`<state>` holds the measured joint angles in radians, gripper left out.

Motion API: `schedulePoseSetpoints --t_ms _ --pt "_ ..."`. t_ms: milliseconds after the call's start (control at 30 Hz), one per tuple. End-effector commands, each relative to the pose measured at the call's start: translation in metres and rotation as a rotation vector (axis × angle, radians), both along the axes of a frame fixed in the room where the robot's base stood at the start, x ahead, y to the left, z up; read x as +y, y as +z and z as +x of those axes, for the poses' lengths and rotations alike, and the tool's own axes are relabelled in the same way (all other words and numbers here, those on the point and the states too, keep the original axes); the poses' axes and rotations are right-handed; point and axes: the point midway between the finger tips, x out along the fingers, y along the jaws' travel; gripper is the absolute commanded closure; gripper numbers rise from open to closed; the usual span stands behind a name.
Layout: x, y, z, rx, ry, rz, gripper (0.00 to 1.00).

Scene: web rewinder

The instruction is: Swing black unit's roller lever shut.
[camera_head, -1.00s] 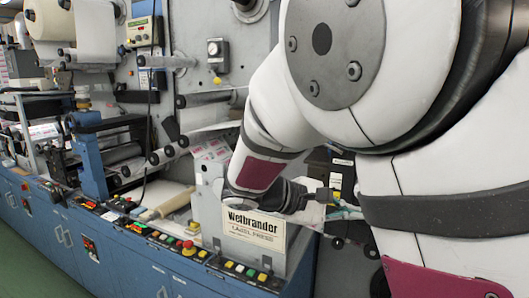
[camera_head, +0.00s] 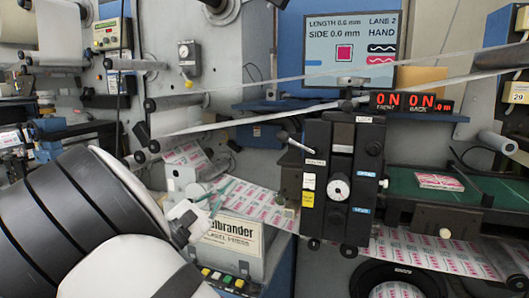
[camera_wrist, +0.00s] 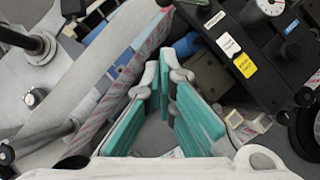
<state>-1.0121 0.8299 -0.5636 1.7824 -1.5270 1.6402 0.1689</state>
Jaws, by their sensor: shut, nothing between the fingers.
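The black unit (camera_head: 341,205) stands right of centre in the head view, with a white dial and several small labels on its front. A short grey lever (camera_head: 297,143) sticks out to the upper left from its top left corner; I cannot tell for sure that it is the roller lever. In the wrist view, part of the black unit (camera_wrist: 262,65) shows at the upper right.
The grey label press (camera_head: 226,242) with its button row is below my gripper. A printed label web (camera_head: 262,203) runs behind it towards the unit. A green conveyor (camera_head: 470,193) lies to the right.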

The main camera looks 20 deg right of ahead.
Motion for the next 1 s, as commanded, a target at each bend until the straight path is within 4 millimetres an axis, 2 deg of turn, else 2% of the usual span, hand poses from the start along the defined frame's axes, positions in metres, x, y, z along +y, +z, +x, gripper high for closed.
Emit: schedulePoseSetpoints --t_ms 267,767,1000 --pt "-0.01 0.005 0.005 0.001 -0.002 0.002 1.0" --pt "-0.082 0.044 0.045 0.0 -0.005 0.003 1.0" --pt "-0.1 0.067 0.037 0.001 -0.002 0.004 1.0"
